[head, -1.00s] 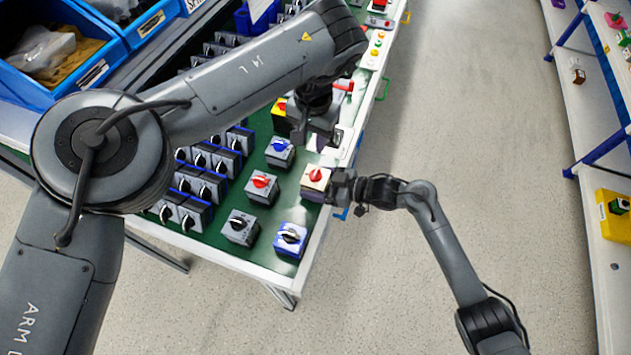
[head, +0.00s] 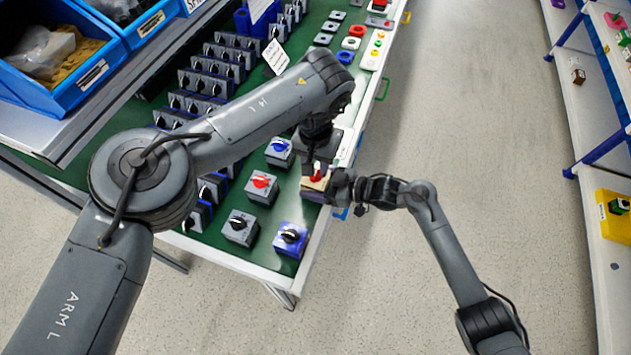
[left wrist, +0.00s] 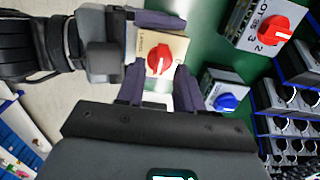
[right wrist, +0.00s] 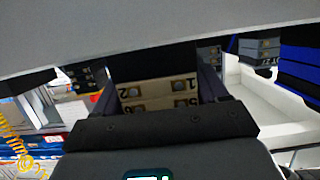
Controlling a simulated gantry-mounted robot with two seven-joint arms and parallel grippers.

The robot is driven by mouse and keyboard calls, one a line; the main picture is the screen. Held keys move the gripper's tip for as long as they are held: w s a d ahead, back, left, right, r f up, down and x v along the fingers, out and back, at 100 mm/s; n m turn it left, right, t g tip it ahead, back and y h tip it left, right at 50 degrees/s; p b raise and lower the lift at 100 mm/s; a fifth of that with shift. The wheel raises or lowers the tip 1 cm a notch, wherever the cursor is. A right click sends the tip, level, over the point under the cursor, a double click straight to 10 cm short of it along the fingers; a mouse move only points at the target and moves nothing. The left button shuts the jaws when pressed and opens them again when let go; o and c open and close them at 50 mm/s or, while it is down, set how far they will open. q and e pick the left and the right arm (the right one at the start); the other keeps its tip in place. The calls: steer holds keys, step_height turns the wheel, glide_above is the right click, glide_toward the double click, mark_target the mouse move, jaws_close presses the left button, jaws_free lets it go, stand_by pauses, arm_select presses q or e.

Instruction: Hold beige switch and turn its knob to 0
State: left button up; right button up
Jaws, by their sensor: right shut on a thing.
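The beige switch (head: 307,184) sits by the table's right edge in the head view. Its red knob (head: 317,174) points up from its top face; the beige face (left wrist: 176,45) and knob (left wrist: 159,59) show clearly in the left wrist view. My right gripper (right wrist: 158,92) is shut on the switch body from the side, with numbered terminals (right wrist: 160,88) between its fingers. My left gripper (left wrist: 160,84) is above the switch, its fingers open and apart, with the knob just beyond the gap between their tips. The head view partly hides the left fingertips.
Rows of black-knobbed switches (head: 213,70) lie behind my left arm. The floor at right is clear.

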arm_select(q)
steer(key=shift+f, duration=0.7)
jaws_close()
